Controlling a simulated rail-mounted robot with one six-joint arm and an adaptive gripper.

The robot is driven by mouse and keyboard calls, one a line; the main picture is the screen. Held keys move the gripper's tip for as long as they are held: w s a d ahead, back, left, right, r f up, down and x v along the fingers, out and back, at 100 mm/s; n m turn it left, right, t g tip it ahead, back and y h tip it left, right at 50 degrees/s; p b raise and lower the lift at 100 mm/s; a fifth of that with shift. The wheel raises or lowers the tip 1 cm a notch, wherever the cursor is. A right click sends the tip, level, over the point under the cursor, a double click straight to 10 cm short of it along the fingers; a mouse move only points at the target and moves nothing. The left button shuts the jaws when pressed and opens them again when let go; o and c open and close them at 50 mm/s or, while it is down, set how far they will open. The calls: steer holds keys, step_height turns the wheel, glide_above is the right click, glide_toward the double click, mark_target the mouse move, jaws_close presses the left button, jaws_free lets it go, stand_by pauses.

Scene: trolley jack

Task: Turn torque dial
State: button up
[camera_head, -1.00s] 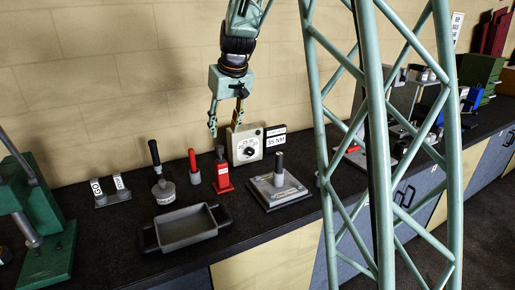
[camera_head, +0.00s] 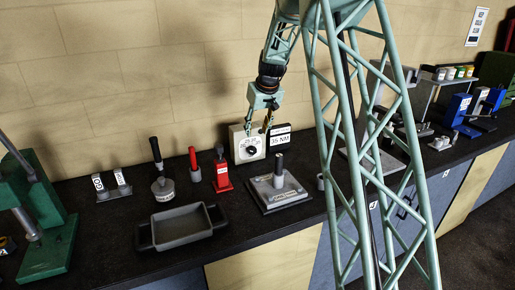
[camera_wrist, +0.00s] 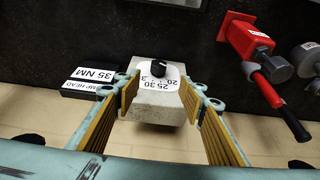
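The torque dial is a black knob (camera_head: 251,150) on the front of a pale box (camera_head: 238,143) with a white number scale. In the wrist view the knob (camera_wrist: 158,68) lies beyond the fingertips, roughly between their lines. My gripper (camera_head: 259,127) is open and empty. Its two yellow-padded fingers (camera_wrist: 160,98) are spread to either side of the box in the wrist view. In the head view they hang over the box's top and right part. I cannot tell whether a finger touches the box. The knob's pointer is too small to read.
A "35 NM" sign (camera_head: 280,140) stands right beside the box. The wall is close behind.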

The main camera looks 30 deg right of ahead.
mark_target(253, 148)
steer(key=shift+w+d+f, duration=0.1)
steer(key=shift+d+f, duration=0.05)
steer(key=shift+f, duration=0.1)
stand_by(0.3)
steer(key=shift+x, duration=6.75)
steer(key=shift+d, duration=0.1)
steer(key=shift+c, duration=0.5)
steer(key=c, duration=0.8)
